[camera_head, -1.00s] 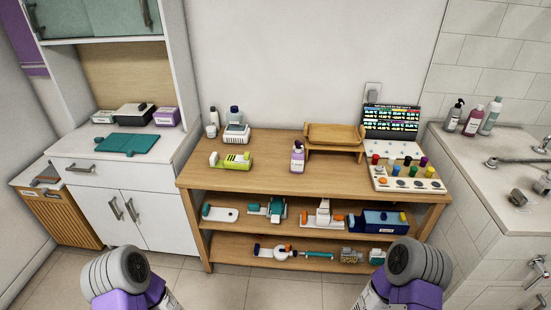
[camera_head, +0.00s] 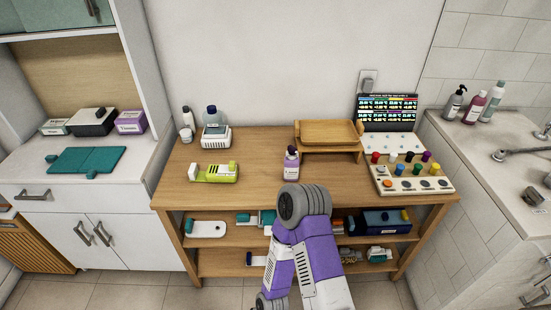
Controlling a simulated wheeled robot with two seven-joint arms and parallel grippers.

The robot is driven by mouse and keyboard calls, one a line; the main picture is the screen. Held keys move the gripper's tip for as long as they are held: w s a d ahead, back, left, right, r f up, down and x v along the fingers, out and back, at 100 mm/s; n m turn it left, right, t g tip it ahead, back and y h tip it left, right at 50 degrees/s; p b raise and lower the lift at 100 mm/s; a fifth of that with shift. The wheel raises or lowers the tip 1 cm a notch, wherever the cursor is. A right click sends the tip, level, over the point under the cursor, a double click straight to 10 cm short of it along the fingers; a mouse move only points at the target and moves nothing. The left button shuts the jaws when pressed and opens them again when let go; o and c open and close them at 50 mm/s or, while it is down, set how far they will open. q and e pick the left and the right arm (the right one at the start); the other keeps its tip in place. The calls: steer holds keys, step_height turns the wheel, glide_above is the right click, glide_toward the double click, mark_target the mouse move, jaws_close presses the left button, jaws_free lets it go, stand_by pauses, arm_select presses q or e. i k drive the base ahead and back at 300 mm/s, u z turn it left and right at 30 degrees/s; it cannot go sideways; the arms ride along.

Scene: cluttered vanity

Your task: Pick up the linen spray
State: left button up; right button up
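A small bottle with a lavender-and-white body and a dark cap (camera_head: 291,163) stands upright near the front middle of the wooden table. It looks like the linen spray, but I cannot read its label. One of my arms, purple and white, rises from the bottom centre. Its grey round joint shows just below the bottle in the picture, close to its base. I cannot tell which arm it is. Neither gripper shows, and nothing visible is holding the bottle.
The wooden table (camera_head: 258,150) has a lime-green device (camera_head: 214,173) at left, a wooden stand (camera_head: 328,135) behind the bottle and a knobbed panel (camera_head: 412,180) at right. A white device with a bottle (camera_head: 214,136) stands at the back left. Clear tabletop lies left of the bottle.

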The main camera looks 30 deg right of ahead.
mark_target(291, 163)
steer(key=z, duration=0.45)
steer(key=i, duration=0.7)
steer(key=z, duration=0.65)
